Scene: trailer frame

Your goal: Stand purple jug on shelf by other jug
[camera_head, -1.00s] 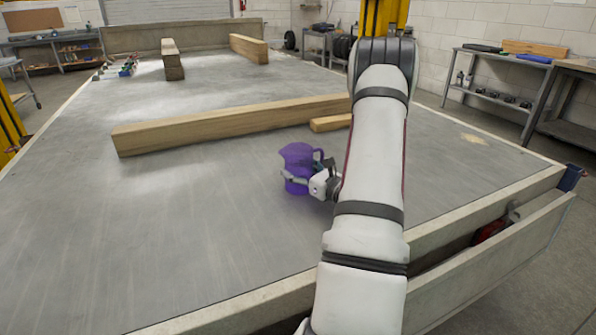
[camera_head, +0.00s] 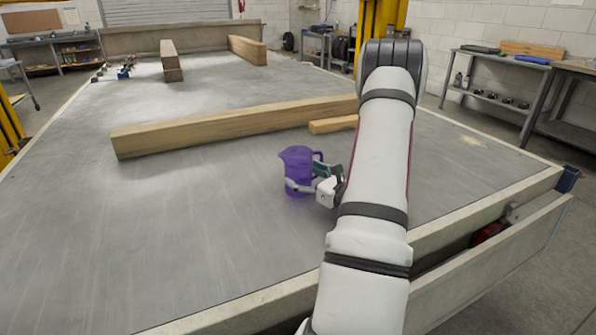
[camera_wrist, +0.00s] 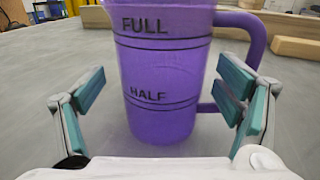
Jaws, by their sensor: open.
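The purple jug (camera_head: 298,171) stands upright on the grey trailer bed, with its handle to the right in the head view. In the wrist view the jug (camera_wrist: 160,75) shows the printed words FULL and HALF with lines, and its handle is on the right. My gripper (camera_head: 308,187) is open at the jug's near right side. In the wrist view its teal-padded fingers (camera_wrist: 165,98) stand on either side of the jug, with a gap on the left; the right finger is close to the handle. No second jug can be made out.
A long timber beam (camera_head: 230,126) lies across the bed behind the jug, with a short block (camera_head: 333,125) beside it. A shelf unit (camera_head: 490,96) holding small items stands off the bed at right. The bed's left front is clear.

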